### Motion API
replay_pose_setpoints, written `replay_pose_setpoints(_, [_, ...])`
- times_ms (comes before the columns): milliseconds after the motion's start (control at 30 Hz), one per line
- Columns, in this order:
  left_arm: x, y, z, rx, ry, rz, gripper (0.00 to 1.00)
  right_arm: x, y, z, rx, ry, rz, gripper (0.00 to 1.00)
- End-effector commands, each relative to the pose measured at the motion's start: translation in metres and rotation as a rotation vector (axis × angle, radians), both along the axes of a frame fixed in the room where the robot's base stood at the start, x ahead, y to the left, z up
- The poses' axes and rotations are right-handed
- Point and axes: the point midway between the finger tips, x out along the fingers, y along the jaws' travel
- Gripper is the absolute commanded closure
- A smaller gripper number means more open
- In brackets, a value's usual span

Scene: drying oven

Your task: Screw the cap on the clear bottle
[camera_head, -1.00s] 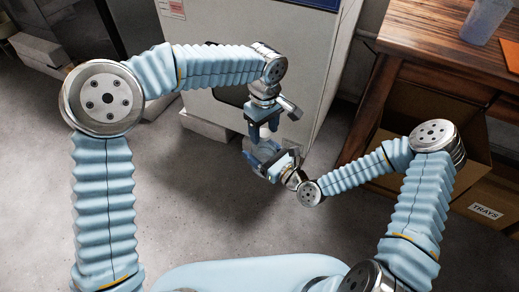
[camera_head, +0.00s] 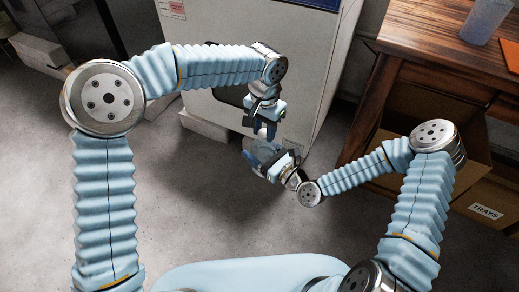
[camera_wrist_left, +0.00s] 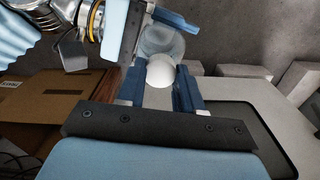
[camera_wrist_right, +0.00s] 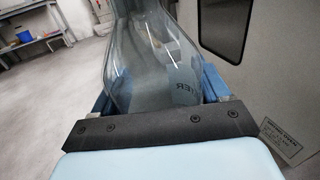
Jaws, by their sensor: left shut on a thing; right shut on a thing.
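The clear bottle (camera_wrist_right: 150,60) fills the middle of the right wrist view, with dark lettering partly readable on its side. My right gripper (camera_head: 268,162) is shut on it, a finger on each side. A round white cap (camera_wrist_left: 160,72) sits between the blue fingers of my left gripper (camera_head: 265,130), which is shut on it. In the left wrist view the bottle (camera_wrist_left: 163,42) shows right behind the cap. In the head view the left gripper is directly above the bottle. The bottle's neck is hidden, so I cannot tell how far the cap sits on it.
A white oven cabinet (camera_head: 305,80) stands close behind the grippers. A wooden table (camera_head: 430,35) with a translucent cup (camera_head: 487,18) is at the right, with cardboard boxes (camera_head: 485,205) below it. The floor (camera_head: 190,225) in front is clear.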

Motion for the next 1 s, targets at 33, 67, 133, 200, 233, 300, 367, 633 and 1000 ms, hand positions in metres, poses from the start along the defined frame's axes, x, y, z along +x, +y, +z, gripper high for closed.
replay_pose_setpoints(33, [0.0003,0.0009,-0.0004,0.002,0.002,-0.138,1.00,0.0005,-0.0005,0.0002,0.001,-0.001,-0.002,1.00])
replay_pose_setpoints(67, [0.0003,0.0009,-0.0005,0.002,0.002,-0.230,1.00,0.0005,-0.0005,0.0002,0.001,-0.001,-0.002,1.00])
replay_pose_setpoints(133, [0.0002,0.0009,-0.0006,0.002,0.003,-0.448,1.00,0.0005,-0.0005,0.0002,0.001,-0.001,-0.002,1.00])
replay_pose_setpoints(200, [0.0003,0.0009,-0.0008,0.004,0.004,-0.667,1.00,0.0005,-0.0006,0.0002,0.001,-0.001,-0.002,1.00])
replay_pose_setpoints(233, [0.0002,0.0007,-0.0009,0.004,0.004,-0.761,1.00,0.0005,-0.0006,0.0002,0.001,-0.001,-0.002,1.00])
replay_pose_setpoints(300, [0.0003,0.0008,-0.0012,0.005,0.004,-0.980,1.00,0.0005,-0.0006,0.0001,0.001,-0.001,-0.002,1.00])
replay_pose_setpoints(367, [0.0003,0.0007,-0.0015,0.004,0.004,-1.166,1.00,0.0004,-0.0007,0.0002,0.001,-0.001,-0.002,1.00])
replay_pose_setpoints(633, [0.0003,0.0008,-0.0013,0.008,0.005,-1.660,1.00,0.0003,-0.0005,0.0002,0.001,-0.001,-0.002,1.00])
replay_pose_setpoints(1000, [0.0001,0.0002,-0.0012,0.007,0.003,-1.656,0.39,0.0002,-0.0002,0.0003,0.001,-0.001,-0.001,1.00])
